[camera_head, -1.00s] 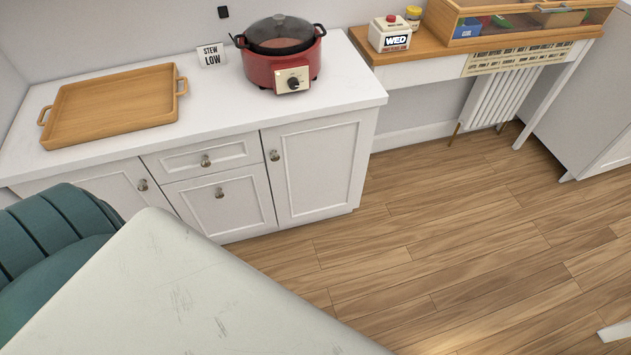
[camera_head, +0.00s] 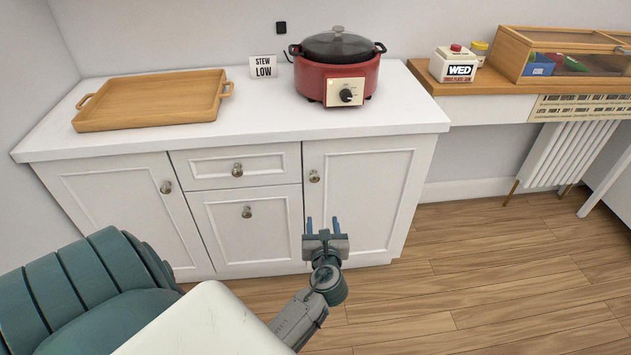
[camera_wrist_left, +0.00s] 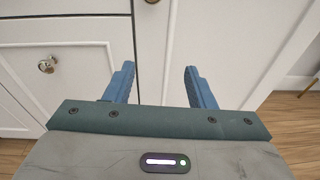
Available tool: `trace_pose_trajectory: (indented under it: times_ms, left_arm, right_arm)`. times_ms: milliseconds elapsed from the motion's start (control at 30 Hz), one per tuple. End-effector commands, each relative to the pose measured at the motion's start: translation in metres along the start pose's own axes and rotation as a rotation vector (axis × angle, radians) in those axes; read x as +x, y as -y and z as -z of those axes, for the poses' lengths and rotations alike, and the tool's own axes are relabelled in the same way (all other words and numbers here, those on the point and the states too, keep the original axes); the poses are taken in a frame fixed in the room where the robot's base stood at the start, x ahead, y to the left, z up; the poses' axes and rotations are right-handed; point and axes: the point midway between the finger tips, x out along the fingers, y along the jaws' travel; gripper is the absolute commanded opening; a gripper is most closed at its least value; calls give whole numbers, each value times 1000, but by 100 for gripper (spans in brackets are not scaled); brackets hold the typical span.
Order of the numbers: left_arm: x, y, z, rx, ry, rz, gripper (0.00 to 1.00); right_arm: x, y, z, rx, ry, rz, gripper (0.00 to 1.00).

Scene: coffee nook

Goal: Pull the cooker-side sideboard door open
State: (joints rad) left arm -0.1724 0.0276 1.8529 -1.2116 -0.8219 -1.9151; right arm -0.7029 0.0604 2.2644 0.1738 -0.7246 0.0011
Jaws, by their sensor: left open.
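The cooker-side sideboard door (camera_head: 362,205) is the white panelled door at the right end of the sideboard, below the red cooker. It is shut. Its round knob (camera_head: 314,176) is at its upper left edge. My left gripper (camera_head: 323,226) is in front of the lower part of this door, below the knob, with its two blue fingers apart and nothing between them. In the left wrist view the open fingers (camera_wrist_left: 158,85) point at the door (camera_wrist_left: 215,45), and a knob (camera_wrist_left: 152,1) is just cut by the top edge. My right gripper is not in view.
The red cooker (camera_head: 335,75), a STEW LOW card (camera_head: 263,67) and a wooden tray (camera_head: 150,100) stand on the white worktop. Drawers (camera_head: 240,195) adjoin the door on its left. A teal chair (camera_head: 80,300) is at lower left. The wooden floor (camera_head: 480,270) is clear at right.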

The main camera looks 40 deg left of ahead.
Motion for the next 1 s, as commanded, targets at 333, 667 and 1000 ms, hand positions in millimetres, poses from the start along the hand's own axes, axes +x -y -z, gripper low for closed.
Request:
trace_pose_trajectory:
  times_ms: [333,667,1000]
  left_arm:
    - [2,-9,-57,226,160,-84,50]
    - [61,-13,-65,225,158,-82,50]
    - [98,-15,-70,222,153,-80,50]
  right_arm:
    - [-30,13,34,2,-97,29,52]
    - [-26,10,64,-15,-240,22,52]
    - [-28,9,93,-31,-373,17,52]
